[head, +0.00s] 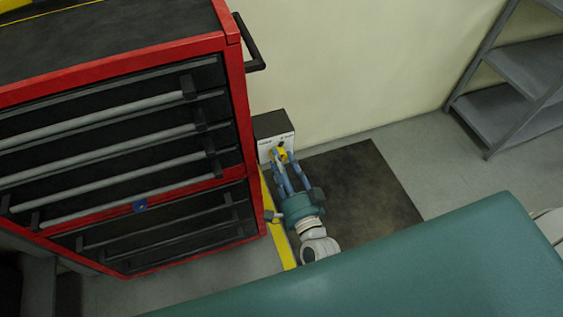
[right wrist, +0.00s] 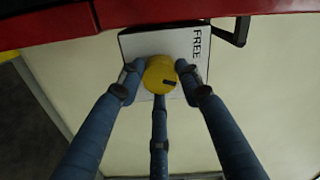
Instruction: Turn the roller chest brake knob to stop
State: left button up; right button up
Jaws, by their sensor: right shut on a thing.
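The yellow brake knob (head: 282,156) sits on the white face of a small dark box (head: 272,124) beside the red roller chest (head: 238,100). My right gripper (head: 280,160) reaches it from the front, with its blue fingers closed around the knob. In the right wrist view the knob (right wrist: 158,72) is between the fingertips, with a short dark mark on its lower right part. The white label plate (right wrist: 140,45) behind it reads FREE at the right; other lettering there is hidden or too small to read. My left gripper is not in view.
The chest's drawers have long bar handles (head: 100,120), and a black side handle (head: 250,45) sticks out above the box. A dark mat (head: 365,185) and a yellow floor stripe (head: 284,245) lie nearby. Grey shelving (head: 520,70) stands at the back right.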

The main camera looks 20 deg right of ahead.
jog(key=shift+m+b, duration=0.55)
jog(key=shift+m, duration=1.75)
jog(key=o, duration=1.1)
jog(key=shift+o, duration=0.2)
jog(key=s, duration=1.2)
jog(key=shift+d, duration=0.2)
